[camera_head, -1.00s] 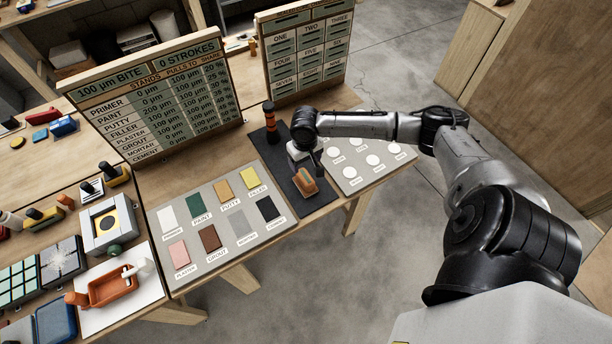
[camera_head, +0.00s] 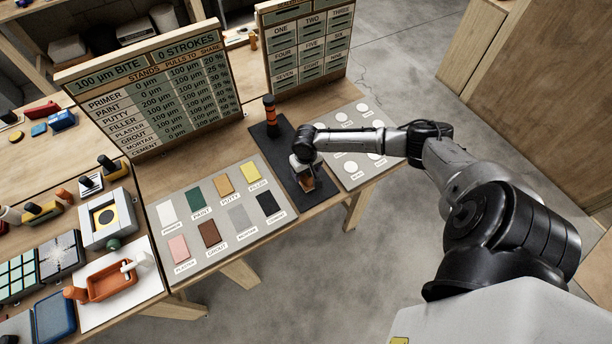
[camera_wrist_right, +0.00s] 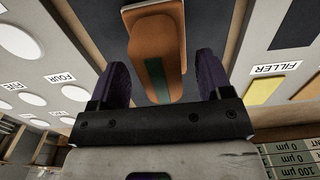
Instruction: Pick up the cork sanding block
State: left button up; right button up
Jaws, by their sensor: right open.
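The cork sanding block (camera_head: 308,184) is orange-brown and lies on the dark mat (camera_head: 286,160) in the head view, partly hidden by my right gripper (camera_head: 304,171). In the right wrist view the block (camera_wrist_right: 158,38) has a rounded end and a dark green strip. It extends into the gap between the two dark fingers of my right gripper (camera_wrist_right: 164,65). These fingers are open, one on each side of the block, with a visible gap on both sides. Whether the fingers reach down to the block's level is hard to tell. My left gripper is not in view.
A dark cylinder with orange bands (camera_head: 270,116) stands at the mat's far end. A board of colour samples (camera_head: 187,204) lies left of the mat, and a board of white discs (camera_head: 335,145) lies right. Upright sign boards (camera_head: 150,90) stand behind.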

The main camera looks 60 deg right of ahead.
jog(key=shift+f, duration=1.1)
jog(key=c, duration=0.9)
jog(key=shift+r, duration=0.1)
